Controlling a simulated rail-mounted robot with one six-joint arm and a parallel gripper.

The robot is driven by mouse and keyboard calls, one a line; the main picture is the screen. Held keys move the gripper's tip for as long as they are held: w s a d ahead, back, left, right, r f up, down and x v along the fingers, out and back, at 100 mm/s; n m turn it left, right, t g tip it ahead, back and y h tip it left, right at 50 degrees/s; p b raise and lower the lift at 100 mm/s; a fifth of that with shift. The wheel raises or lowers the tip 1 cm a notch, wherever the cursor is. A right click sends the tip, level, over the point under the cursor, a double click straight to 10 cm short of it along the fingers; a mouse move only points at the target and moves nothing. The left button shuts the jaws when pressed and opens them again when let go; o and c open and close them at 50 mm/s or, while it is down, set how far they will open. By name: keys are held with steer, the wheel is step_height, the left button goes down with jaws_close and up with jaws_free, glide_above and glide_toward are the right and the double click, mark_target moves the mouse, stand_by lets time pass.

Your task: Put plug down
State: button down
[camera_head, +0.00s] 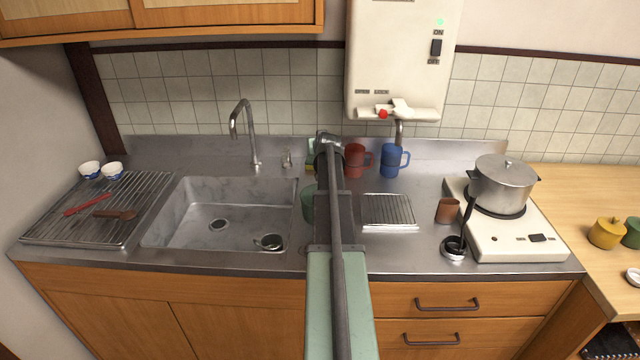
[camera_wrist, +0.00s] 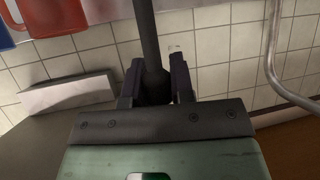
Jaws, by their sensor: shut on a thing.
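My gripper (camera_wrist: 156,84) is shut on a dark, rounded piece (camera_wrist: 154,88) between its two fingers in the wrist view. A dark rod runs from it to the top edge. I take this piece to be the plug, but its full shape is hidden. In the head view my arm covers the middle of the counter, and the gripper's end is near the tiled wall, right of the faucet. The held thing is not clear there. The sink (camera_head: 180,240) is left of my arm. Its drain (camera_head: 218,224) shows as a dark round spot.
A small dark cup-like thing (camera_head: 270,242) lies in the sink. A red mug (camera_head: 354,162) and a blue mug (camera_head: 391,161) stand right of my arm. The faucet (camera_head: 243,130) rises behind the sink. A pot (camera_head: 502,185) stands on the stove (camera_head: 500,246). The counter between rack (camera_head: 388,230) and front edge is clear.

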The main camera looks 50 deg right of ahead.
step_height(320, 180, down, 6)
steer(key=b, duration=0.4)
steer(key=shift+f+b, duration=0.2)
steer(key=shift+b, duration=0.15)
steer(key=shift+r+p, duration=0.3)
steer(key=shift+f, duration=0.1)
steer(key=c, duration=1.4)
jaws_free()
steer(key=shift+f, duration=0.1)
steer(key=o, duration=0.4)
